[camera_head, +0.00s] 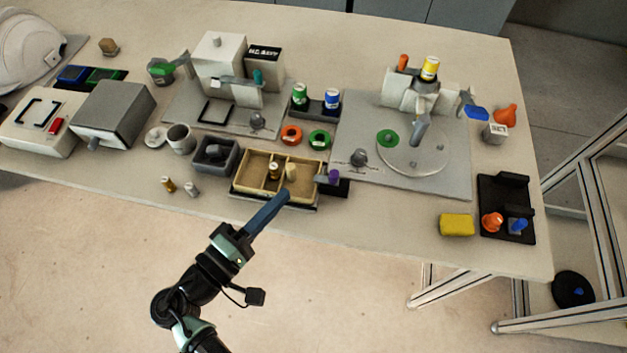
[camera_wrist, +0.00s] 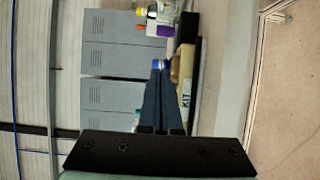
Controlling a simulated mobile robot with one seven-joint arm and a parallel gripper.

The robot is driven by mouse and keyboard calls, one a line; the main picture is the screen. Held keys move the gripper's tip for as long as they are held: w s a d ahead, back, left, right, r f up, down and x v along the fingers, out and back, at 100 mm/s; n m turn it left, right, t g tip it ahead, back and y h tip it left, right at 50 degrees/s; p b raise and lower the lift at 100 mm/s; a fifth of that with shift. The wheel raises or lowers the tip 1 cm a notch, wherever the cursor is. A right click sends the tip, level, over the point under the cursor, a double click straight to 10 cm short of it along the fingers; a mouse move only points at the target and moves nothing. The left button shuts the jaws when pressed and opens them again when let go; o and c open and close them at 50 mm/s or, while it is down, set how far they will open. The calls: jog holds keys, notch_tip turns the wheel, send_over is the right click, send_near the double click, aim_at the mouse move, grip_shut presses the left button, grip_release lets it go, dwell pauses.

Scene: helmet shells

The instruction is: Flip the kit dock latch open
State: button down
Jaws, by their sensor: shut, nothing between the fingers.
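The kit dock (camera_head: 270,203) is a dark base near the table's front edge, holding a tan divided kit tray (camera_head: 236,187). In the wrist view the tray (camera_wrist: 186,65) shows edge-on with the letters KIT on its front. A small lever with a purple knob (camera_head: 334,176), apparently the latch, sits at the dock's right end; the purple knob also shows in the wrist view (camera_wrist: 165,31). My gripper (camera_head: 284,195) is shut and empty, its long blue fingers in front of the tray, left of the knob. In the wrist view the fingertips (camera_wrist: 159,74) are together. I cannot tell whether they touch the tray.
A dark grey bin (camera_head: 231,158) stands left of the tray. Orange (camera_head: 291,135) and green (camera_head: 319,139) rings lie behind it. A grey plate with a turntable (camera_head: 415,165) is to the right. The table front between the dock and the yellow sponge (camera_head: 457,225) is clear.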

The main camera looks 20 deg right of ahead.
aim_at(315, 193)
jog(key=x, duration=0.3)
jog(key=shift+w+d, duration=0.15)
jog(key=shift+d, duration=0.25)
jog(key=shift+s+d+p, duration=0.15)
jog(key=shift+d+p, duration=0.1)
jog(key=shift+d, duration=0.35)
jog(key=shift+s+d+p, duration=0.2)
jog(key=shift+d+p, duration=0.05)
jog(key=shift+d, duration=0.35)
jog(key=shift+s+d, duration=0.2)
jog(key=shift+d, duration=0.45)
jog(key=shift+d, duration=0.1)
